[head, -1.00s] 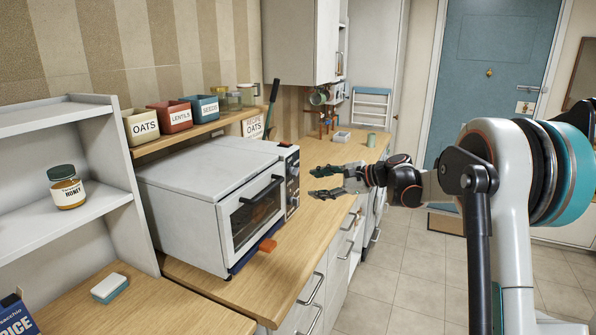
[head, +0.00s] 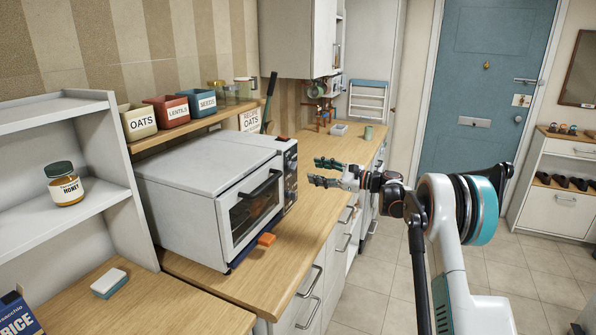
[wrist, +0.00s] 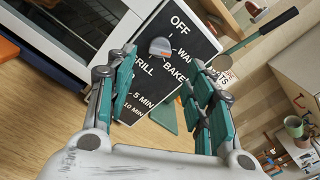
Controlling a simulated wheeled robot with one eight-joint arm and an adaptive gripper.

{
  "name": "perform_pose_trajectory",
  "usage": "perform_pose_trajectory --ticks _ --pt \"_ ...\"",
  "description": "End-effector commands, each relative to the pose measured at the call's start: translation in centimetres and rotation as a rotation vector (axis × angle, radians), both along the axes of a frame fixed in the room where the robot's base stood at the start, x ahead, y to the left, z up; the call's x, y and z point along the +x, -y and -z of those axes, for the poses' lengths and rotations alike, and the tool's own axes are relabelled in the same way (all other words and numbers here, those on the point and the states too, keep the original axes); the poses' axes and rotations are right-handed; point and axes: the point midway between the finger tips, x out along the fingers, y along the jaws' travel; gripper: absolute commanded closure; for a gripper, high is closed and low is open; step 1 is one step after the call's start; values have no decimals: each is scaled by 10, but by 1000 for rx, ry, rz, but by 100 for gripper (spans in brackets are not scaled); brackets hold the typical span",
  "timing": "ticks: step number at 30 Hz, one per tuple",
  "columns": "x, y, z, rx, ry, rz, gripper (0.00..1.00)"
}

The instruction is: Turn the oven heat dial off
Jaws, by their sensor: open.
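The white toaster oven (head: 200,175) stands on the wooden counter with its dark control panel (head: 291,178) at the right end of its front. In the wrist view the black panel (wrist: 143,98) shows the words OFF, GRILL, BAKE and minute marks. A grey half-round heat dial (wrist: 160,47) sits among OFF, GRILL and BAKE; I cannot tell exactly which word it points to. My gripper (head: 315,171) is open in front of the panel, a little to its right. In the wrist view its teal-padded fingers (wrist: 163,60) are spread, with the dial between their tips, apparently untouched.
An orange object (head: 266,240) is at the oven's lower front edge. A shelf with labelled tins (head: 172,112) runs behind the oven. A dark-handled tool (head: 269,100) stands behind the panel. The floor before the drawers is clear.

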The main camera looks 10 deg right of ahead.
Motion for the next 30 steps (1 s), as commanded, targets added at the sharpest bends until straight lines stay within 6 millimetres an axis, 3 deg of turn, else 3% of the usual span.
perform_pose_trajectory --ticks 6,12,26,30 --pt "25 -35 2 0 0 -2 52" --pt "41 -56 1 -1 1 -1 52" --pt "47 -65 0 -1 0 0 52" --pt "47 -65 0 -1 0 0 83"
